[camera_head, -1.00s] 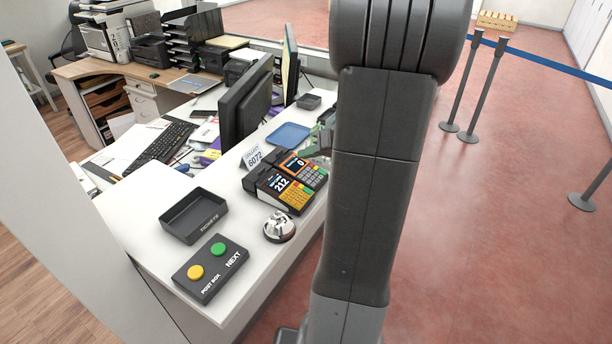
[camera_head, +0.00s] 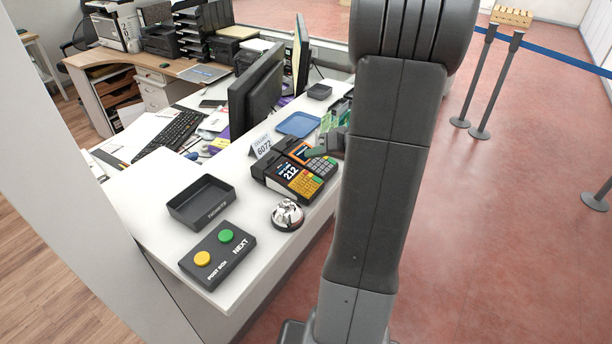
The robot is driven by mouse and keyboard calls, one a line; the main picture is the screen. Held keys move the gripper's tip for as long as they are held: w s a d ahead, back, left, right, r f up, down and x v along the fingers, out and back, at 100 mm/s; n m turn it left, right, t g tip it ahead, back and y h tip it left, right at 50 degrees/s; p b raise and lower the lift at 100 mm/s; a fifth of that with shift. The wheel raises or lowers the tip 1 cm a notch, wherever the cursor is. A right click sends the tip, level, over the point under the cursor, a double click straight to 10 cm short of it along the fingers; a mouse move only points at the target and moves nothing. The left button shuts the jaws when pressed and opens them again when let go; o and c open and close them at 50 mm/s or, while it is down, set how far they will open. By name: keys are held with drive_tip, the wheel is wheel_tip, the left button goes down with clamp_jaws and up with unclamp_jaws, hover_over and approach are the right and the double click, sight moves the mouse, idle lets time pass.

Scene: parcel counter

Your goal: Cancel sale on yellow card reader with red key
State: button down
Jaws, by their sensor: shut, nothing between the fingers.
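A card reader with a yellow keypad (camera_head: 302,187) stands on the white counter, its dark screen showing 212. A second reader with an orange screen and grey-green keys (camera_head: 322,165) stands just behind it. The separate keys are too small for me to pick out a red one with certainty.
A silver bell (camera_head: 287,215), a button box (camera_head: 217,255) with yellow and green buttons, and a black tray (camera_head: 202,203) stand nearer on the counter. A 6072 sign (camera_head: 263,147) and a blue tray (camera_head: 299,124) are behind. Monitors (camera_head: 257,98) stand to the left.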

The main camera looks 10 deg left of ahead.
drive_tip(key=f, duration=0.1)
drive_tip(key=f+b, duration=0.2)
drive_tip(key=shift+w+a, duration=0.1)
drive_tip(key=shift+a, duration=0.15)
drive_tip(key=shift+a+f+b, duration=0.15)
drive_tip(key=shift+f+b, duration=0.35)
drive_tip(key=shift+b, duration=0.15)
drive_tip(key=shift+a+f+b, duration=0.15)
drive_tip(key=shift+f+b, duration=0.5)
drive_tip(key=shift+b, duration=0.65)
idle(1.5)
drive_tip(key=shift+r, duration=0.75)
drive_tip(key=shift+s+d+r+p, duration=0.1)
drive_tip(key=shift+d+r+p, duration=0.2)
drive_tip(key=shift+r, duration=0.5)
drive_tip(key=shift+s+d+r+p, duration=0.15)
drive_tip(key=shift+r+p, duration=0.25)
drive_tip(key=shift+r, duration=0.45)
drive_tip(key=shift+w+d+r+p, duration=0.1)
drive_tip(key=shift+d+r+p, duration=0.2)
drive_tip(key=shift+r, duration=0.5)
drive_tip(key=shift+a, duration=0.1)
drive_tip(key=shift+f, duration=0.15)
